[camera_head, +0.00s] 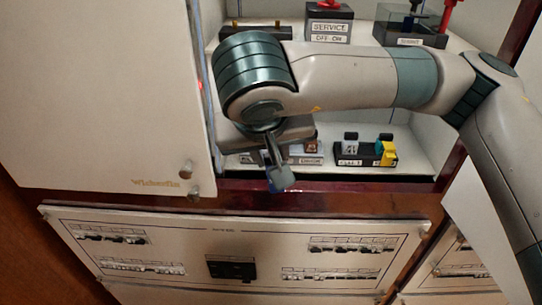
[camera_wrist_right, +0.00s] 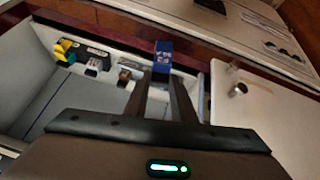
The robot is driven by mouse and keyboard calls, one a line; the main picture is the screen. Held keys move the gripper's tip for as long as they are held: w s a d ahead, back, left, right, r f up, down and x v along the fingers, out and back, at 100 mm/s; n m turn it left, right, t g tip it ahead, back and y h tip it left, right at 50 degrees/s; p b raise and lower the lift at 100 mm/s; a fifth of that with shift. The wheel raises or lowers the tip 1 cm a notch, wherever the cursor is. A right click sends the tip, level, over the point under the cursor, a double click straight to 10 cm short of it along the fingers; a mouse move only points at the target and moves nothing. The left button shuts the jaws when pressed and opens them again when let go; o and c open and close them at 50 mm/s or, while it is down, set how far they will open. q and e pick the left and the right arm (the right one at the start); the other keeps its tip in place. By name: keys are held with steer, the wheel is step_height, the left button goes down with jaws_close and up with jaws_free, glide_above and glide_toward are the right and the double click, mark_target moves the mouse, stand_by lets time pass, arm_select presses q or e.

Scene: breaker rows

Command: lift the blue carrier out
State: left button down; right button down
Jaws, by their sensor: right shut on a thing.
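The blue carrier (camera_wrist_right: 163,52) is between the fingertips of my right gripper (camera_wrist_right: 162,78) in the right wrist view. The gripper is shut on it. It appears in front of the dark red front edge of the cabinet. In the head view only a small blue part of the carrier (camera_head: 273,186) shows behind the right gripper (camera_head: 280,177), and the rest is hidden. I cannot tell whether the carrier touches the edge. My left gripper is in neither view.
The open white door (camera_head: 110,90) stands left of the gripper. On the lower shelf, a black block with a yellow piece (camera_head: 386,152) sits to the right. A "SERVICE" switch block (camera_head: 329,27) stands on the upper shelf. A labelled panel (camera_head: 240,245) lies below.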

steer(key=shift+r, duration=0.8)
